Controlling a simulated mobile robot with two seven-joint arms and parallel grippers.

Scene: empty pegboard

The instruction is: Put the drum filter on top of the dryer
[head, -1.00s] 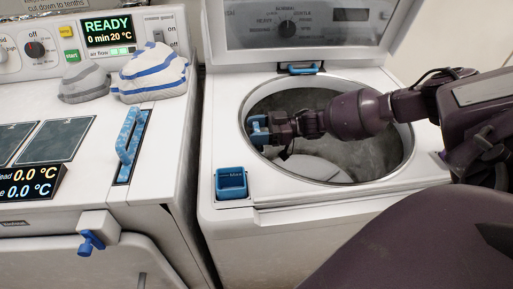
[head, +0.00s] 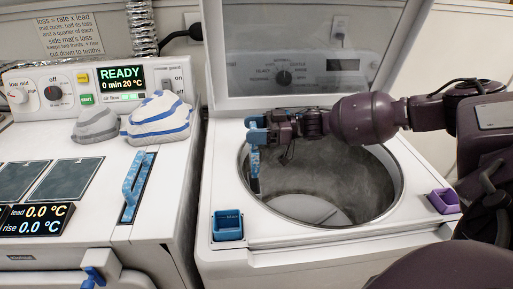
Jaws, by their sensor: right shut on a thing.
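My right gripper (head: 257,130) is shut on a narrow blue piece with a dark lower end, which I take to be the drum filter (head: 254,162). It hangs upright at the left side of the washer's round opening (head: 293,222), and its lower end overlaps the opening. The gripper's fingers cover its top. The dryer (head: 98,232) is the white machine on the left with the READY display (head: 110,78). Its top bears a blue handle (head: 134,186) in a slot. My left gripper is not in view.
The washer's raised lid (head: 300,70) stands behind my right gripper. A blue cup (head: 228,225) and a purple cup (head: 444,201) sit on the washer's rim. Folded striped cloth (head: 157,117) and grey cloth (head: 96,124) lie at the dryer's back right. A narrow gap separates the machines.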

